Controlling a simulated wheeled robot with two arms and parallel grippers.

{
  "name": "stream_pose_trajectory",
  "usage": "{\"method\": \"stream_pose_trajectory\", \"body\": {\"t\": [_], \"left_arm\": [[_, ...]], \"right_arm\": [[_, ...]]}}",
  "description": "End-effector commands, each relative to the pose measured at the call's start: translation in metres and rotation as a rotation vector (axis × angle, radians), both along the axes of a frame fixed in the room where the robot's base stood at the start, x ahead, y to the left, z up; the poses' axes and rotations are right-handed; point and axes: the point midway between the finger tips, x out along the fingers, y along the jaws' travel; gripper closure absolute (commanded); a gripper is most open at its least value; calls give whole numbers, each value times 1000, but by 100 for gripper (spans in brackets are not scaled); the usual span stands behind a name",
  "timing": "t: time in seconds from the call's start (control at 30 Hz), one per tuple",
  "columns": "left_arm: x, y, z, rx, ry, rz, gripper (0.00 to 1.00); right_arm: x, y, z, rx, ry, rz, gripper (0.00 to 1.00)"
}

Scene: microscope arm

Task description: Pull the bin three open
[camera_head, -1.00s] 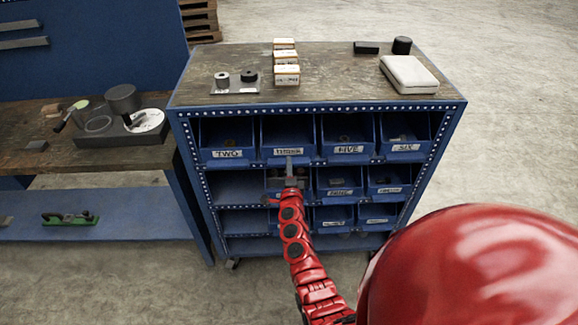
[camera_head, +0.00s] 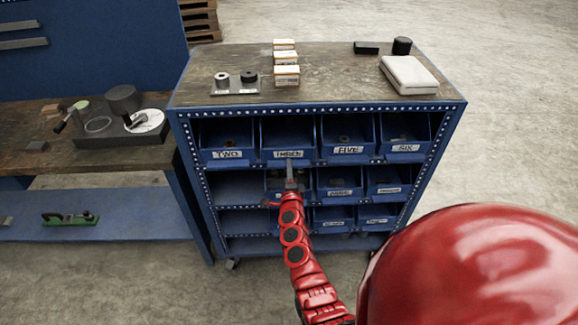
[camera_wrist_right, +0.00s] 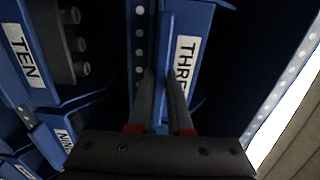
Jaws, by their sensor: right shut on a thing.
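Bin three (camera_head: 267,157) is a blue open-topped bin labelled THREE in the top row of the blue cabinet, between bins two and five. My right gripper (camera_head: 289,166) reaches up to its front from below and is shut on the front of the bin. In the right wrist view the two grey fingers (camera_wrist_right: 162,95) lie on either side of the bin's front lip, beside the THREE label on bin three (camera_wrist_right: 186,60). The fingers hide part of the lip. My left gripper is not in view.
Bin two (camera_head: 227,155) and bin five (camera_head: 348,150) flank bin three closely. Bin ten (camera_wrist_right: 28,55) shows in the right wrist view. Small boxes (camera_head: 287,76) and a white case (camera_head: 409,75) stand on the cabinet top. A workbench (camera_head: 60,165) stands left.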

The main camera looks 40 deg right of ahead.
Motion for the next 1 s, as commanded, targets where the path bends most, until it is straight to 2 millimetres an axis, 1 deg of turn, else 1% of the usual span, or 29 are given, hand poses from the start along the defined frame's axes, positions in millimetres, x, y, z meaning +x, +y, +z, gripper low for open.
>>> {"method": "stream_pose_trajectory", "body": {"t": [0.1,0.23,0.4,0.53,0.73,0.83,1.0], "left_arm": [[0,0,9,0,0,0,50],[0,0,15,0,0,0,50],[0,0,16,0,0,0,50],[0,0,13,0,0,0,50],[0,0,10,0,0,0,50],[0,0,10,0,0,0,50],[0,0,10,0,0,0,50]], "right_arm": [[-20,10,-1,5,5,-3,100],[-47,27,-1,3,5,-3,100],[-83,49,-4,4,7,-2,100],[-105,63,-4,3,6,-1,100],[-125,76,-2,1,4,-1,100],[-129,78,-3,2,5,-1,100],[-130,79,-2,1,4,-1,100]]}}
